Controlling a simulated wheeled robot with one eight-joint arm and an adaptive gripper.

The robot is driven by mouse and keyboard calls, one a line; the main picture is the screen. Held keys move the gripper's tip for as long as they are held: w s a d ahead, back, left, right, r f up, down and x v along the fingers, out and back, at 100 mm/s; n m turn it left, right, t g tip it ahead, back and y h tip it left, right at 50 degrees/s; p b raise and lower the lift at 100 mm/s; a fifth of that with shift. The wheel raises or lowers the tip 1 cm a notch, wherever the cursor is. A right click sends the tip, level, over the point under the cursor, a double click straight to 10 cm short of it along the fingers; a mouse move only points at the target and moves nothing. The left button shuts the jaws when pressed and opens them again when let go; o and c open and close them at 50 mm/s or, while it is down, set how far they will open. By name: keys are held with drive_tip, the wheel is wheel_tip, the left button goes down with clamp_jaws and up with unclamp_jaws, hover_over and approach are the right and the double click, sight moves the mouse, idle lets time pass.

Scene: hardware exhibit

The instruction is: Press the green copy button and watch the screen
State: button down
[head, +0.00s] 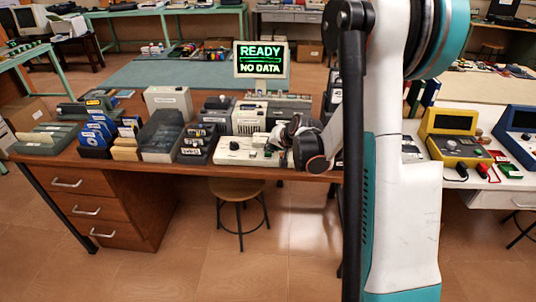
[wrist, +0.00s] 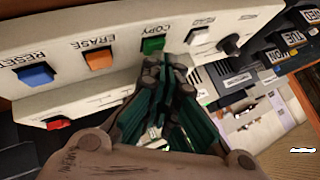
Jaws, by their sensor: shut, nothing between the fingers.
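The green COPY button (wrist: 153,44) is on a pale control panel (wrist: 75,86), seen upside down in the wrist view. My gripper (wrist: 168,64) is shut and empty, its dark green fingers pointing at the panel. The fingertips are just below and slightly right of the green button in the picture; I cannot tell whether they touch the panel. In the head view the white panel (head: 236,158) is at the desk's front edge, with my gripper (head: 280,137) at its right end.
Beside the green button are an orange ERASE button (wrist: 98,59), a blue RESET button (wrist: 36,74), a white button (wrist: 197,36) and a black knob (wrist: 229,43). A red button (wrist: 57,122) is also there. Boxes and trays crowd the brown desk (head: 45,153). A stool (head: 240,190) stands below.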

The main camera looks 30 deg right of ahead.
drive_tip(key=shift+f, duration=0.2)
drive_tip(key=shift+r, duration=0.1)
idle(0.4)
drive_tip(key=shift+r+p, duration=0.4)
drive_tip(key=shift+r, duration=0.35)
drive_tip(key=shift+r+p, duration=1.7)
drive_tip(key=shift+r, duration=0.85)
drive_tip(key=shift+a, duration=0.1)
